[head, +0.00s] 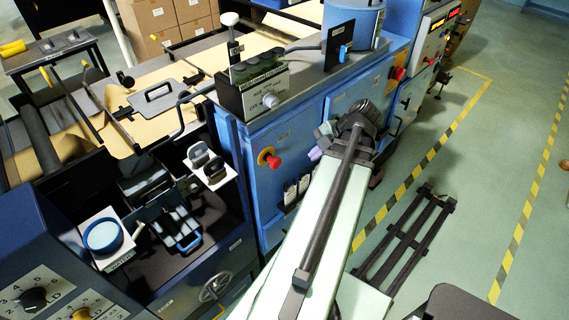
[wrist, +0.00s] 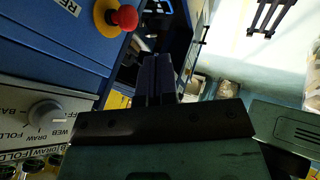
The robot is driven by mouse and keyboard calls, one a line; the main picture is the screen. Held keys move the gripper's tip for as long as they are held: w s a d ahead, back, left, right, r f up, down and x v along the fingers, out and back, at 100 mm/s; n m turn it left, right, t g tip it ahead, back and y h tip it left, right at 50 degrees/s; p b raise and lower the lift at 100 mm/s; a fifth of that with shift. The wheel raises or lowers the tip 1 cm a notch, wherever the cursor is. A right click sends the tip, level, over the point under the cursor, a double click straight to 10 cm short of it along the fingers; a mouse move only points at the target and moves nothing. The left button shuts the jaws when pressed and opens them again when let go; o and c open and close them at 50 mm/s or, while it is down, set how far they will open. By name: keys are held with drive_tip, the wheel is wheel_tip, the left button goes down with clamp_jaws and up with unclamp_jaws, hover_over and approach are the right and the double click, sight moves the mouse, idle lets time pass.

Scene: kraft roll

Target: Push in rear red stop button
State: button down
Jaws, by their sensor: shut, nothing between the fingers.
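A red mushroom button on a yellow collar (head: 268,158) sits on the front of the blue cabinet in the head view. What looks like the same red button shows in the wrist view (wrist: 124,17) at the top, left of my fingers. A label beside it is cut off, showing only "RE". A second red button (head: 398,73) sits farther along the machine. My gripper (wrist: 158,62) is shut and empty, apart from the button. In the head view my arm hides most of the gripper, which is right of the yellow-collared button.
A control box with a knob (head: 270,100) stands on the cabinet top; its knob (wrist: 46,113) shows at left in the wrist view. Black handles (head: 297,188) stick out below the button. A black rack (head: 405,235) lies on the open floor at right.

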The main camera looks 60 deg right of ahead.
sight(273, 161)
drive_tip(key=w+a+f+b, duration=0.2)
drive_tip(key=w+f+b, duration=0.6)
drive_tip(key=w, duration=0.1)
drive_tip(key=shift+w, duration=0.15)
drive_tip(key=shift+w, duration=0.1)
